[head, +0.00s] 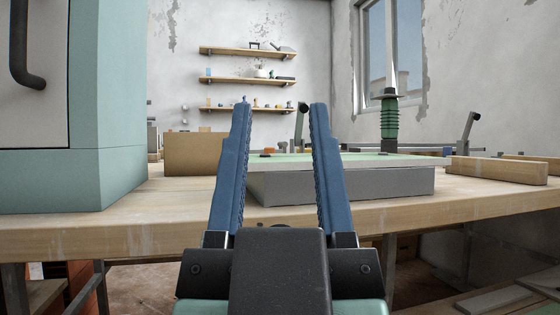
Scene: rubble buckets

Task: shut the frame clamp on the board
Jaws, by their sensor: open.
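A thin board (385,160) with a green top and pale edge lies on a grey block (390,184), partly behind the right finger. Either lever may belong to the frame clamp; I cannot tell which. The clamp's jaw and its contact with the board are not clear.
The wooden workbench (480,205) spans the view. A pale teal cabinet (120,120) stands close on the left. A cardboard-coloured box (190,153) sits left of my fingers. A green ribbed column (389,122) rises behind the board. A wooden block (498,170) lies at right.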

